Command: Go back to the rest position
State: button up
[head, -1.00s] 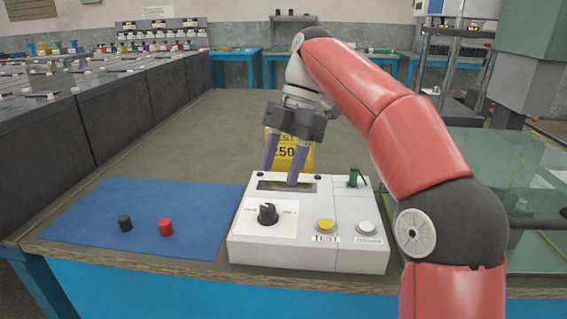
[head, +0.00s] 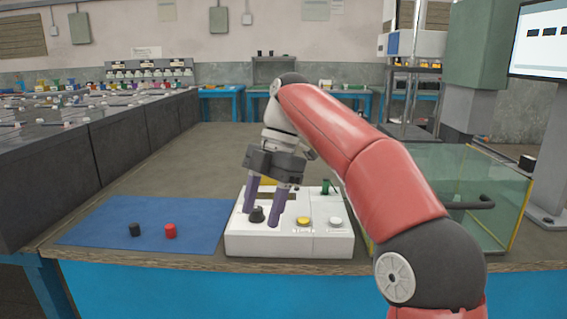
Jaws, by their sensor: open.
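My gripper (head: 262,208) is open and empty, with its two purple fingers pointing down over the left part of the white test box (head: 262,244). One finger comes close to the black knob (head: 257,215) in the picture; I cannot tell whether they touch. The yellow button (head: 303,222) and the white button (head: 336,221) on the box are in plain view. A green piece (head: 325,187) stands at the box's back right.
A blue mat (head: 95,234) left of the box carries a black cap (head: 134,230) and a red cap (head: 171,231). A glass-walled case (head: 485,205) stands at the right. Dark bins (head: 120,135) line the left. The table (head: 200,150) behind the box is clear.

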jog(key=s+d+f+m+t+h, duration=0.1)
jog(key=s+d+f+m+t, duration=0.3)
jog(key=s+d+f+m, duration=0.4)
jog(key=s+d+f+m+t+h, duration=0.2)
jog(key=s+d+f+m, duration=0.7)
jog(key=m, duration=1)
jog(key=s+d+t, duration=0.2)
jog(key=s, duration=0.1)
jog(key=shift+t, duration=0.4)
jog(key=shift+d, duration=0.1)
